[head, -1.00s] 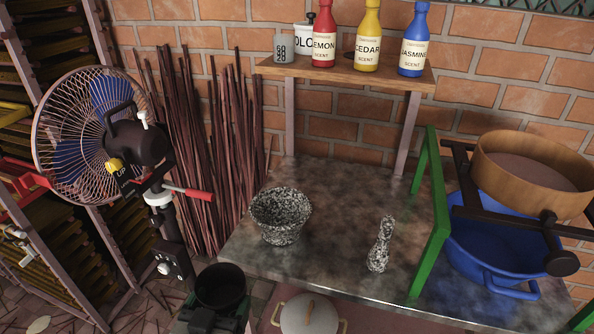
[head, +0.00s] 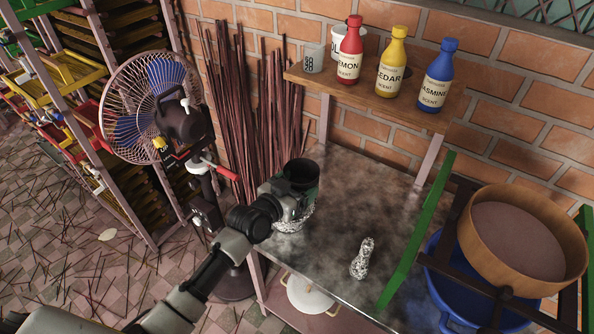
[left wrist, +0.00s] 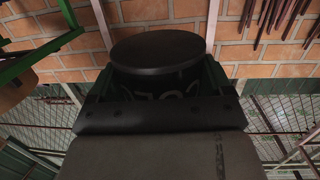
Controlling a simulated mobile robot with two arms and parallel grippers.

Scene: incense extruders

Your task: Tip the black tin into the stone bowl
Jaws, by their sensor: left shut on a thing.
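The black tin (head: 301,172) is held in my left gripper (head: 297,196), which is shut on it. In the head view the tin looks about upright, its round dark top facing up. It is over or close above the speckled stone bowl (head: 291,224), which is mostly hidden behind my gripper. I cannot tell the exact gap between them. In the left wrist view the tin (left wrist: 158,50) fills the upper middle between the fingers. What is inside the tin and the bowl cannot be seen. My right gripper is not in view.
A fan (head: 155,105) stands to the left. Scent bottles (head: 390,68) line the wooden shelf above. A green frame (head: 415,235) and sieve (head: 522,233) are at right.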

